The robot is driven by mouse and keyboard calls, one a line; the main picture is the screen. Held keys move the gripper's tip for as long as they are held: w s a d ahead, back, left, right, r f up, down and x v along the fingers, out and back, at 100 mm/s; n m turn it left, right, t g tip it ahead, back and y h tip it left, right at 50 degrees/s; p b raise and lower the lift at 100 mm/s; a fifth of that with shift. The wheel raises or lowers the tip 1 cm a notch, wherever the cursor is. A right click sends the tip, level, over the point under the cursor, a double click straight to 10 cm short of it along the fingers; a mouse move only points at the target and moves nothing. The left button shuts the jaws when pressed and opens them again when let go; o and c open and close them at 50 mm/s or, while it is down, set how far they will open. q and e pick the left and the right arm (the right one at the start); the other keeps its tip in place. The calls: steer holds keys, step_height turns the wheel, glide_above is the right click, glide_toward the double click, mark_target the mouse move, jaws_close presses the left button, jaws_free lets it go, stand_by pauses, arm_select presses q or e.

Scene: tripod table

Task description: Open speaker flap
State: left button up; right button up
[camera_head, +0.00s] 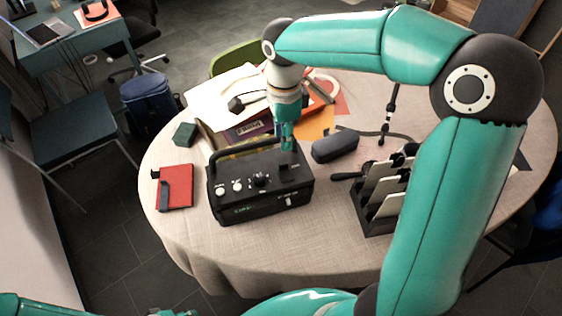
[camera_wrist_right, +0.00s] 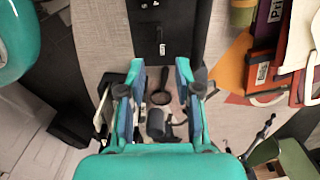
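The black speaker (camera_head: 235,205) stands upright on the round table, with white knobs and a dark dial on top and a carrying handle along its back. In the right wrist view its dark body (camera_wrist_right: 175,18) fills the top middle, with a small pale metal part on it. My right gripper (camera_head: 288,145) points down at the top of the speaker near its back right. In the wrist view its fingers (camera_wrist_right: 160,68) are apart with nothing held between them. I cannot tell whether they touch the speaker. A flap is not clearly distinguishable. Only teal parts of my left arm show at the bottom left.
A grey case (camera_head: 335,147) lies right of the speaker, with a black rack (camera_head: 375,226) farther right. A red notebook (camera_head: 176,189) and a green box (camera_head: 184,135) are to the left. Books and papers lie behind. Table in front of the speaker is clear.

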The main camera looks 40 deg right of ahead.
mark_target(283, 164)
step_height(283, 164, down, 10)
steer(key=shift+f+p, duration=0.2)
steer(key=shift+p, duration=0.1)
